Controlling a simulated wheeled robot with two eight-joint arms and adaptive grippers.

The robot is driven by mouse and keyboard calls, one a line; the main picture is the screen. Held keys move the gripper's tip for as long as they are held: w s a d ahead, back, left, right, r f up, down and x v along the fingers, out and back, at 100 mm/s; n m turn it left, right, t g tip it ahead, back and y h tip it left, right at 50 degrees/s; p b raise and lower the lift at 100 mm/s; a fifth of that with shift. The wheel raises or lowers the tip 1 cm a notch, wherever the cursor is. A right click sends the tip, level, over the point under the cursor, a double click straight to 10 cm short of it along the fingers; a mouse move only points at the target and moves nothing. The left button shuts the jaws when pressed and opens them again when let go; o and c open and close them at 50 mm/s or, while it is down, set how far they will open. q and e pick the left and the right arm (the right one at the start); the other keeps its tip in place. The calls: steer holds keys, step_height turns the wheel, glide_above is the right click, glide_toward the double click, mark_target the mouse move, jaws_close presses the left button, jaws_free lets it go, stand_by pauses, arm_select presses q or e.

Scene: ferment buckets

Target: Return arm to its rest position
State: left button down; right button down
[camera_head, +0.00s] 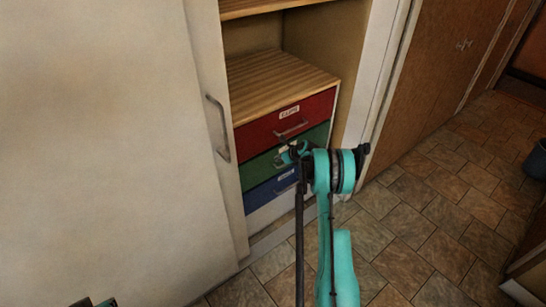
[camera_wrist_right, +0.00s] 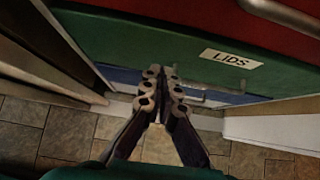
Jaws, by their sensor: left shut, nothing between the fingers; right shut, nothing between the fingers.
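My right arm (camera_head: 338,255) rises from the bottom of the head view, in front of the drawer unit. My right gripper (camera_wrist_right: 161,75) is shut and empty in the right wrist view, in front of the green drawer (camera_wrist_right: 140,40) labelled LIDS and the blue drawer (camera_wrist_right: 122,75). In the head view the right gripper (camera_head: 292,153) is small and partly hidden by the wrist. Whether it touches the drawer front cannot be told.
A red drawer (camera_head: 262,132) is above the green one, under a wooden top (camera_head: 275,82). A pale door with a handle (camera_head: 218,128) stands at the left. A white frame post (camera_head: 383,65) is on the right. Tiled floor (camera_head: 415,225) is open at right; a dark bucket (camera_head: 537,160) stands far right.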

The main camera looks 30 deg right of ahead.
steer(key=p+v, duration=0.1)
steer(key=v, duration=0.4)
steer(key=shift+s+d+r, duration=0.1)
steer(key=shift+s+d, duration=0.1)
steer(key=shift+s, duration=0.1)
